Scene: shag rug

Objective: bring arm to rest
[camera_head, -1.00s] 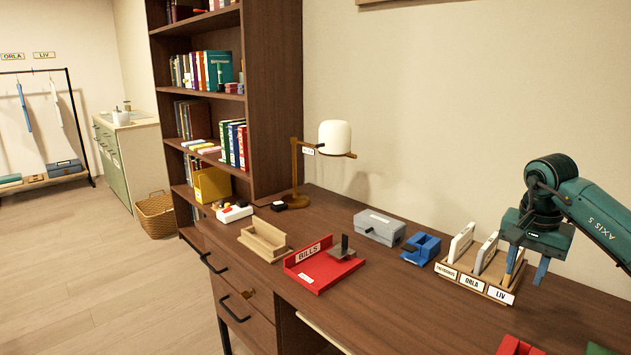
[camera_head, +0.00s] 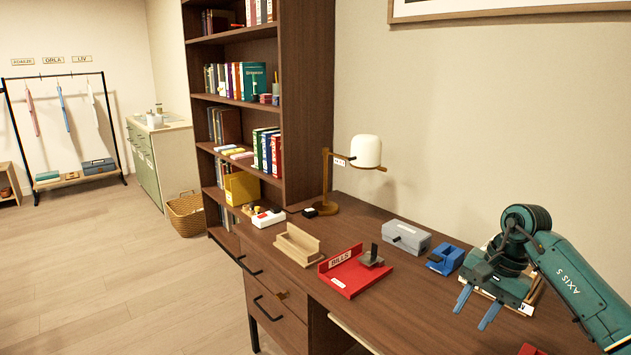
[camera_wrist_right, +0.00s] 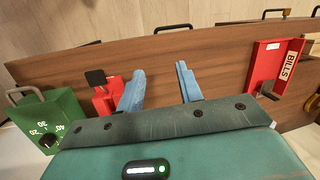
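My right gripper (camera_head: 476,307) hangs over the right part of the desk with its two blue fingers apart. In the right wrist view the fingers (camera_wrist_right: 160,88) are also spread, with only bare desk wood between them, so it is open and empty. The gripper and forearm cover most of the labelled wooden sorter (camera_head: 525,304) behind them. My left gripper is in neither view.
On the desk (camera_head: 400,322) stand a red BILLS tray (camera_head: 347,283), a wooden holder (camera_head: 297,244), a grey box (camera_head: 406,237), a blue tape dispenser (camera_head: 446,259) and a lamp (camera_head: 365,151). A green box (camera_wrist_right: 45,118) and a red item (camera_wrist_right: 107,98) show in the wrist view.

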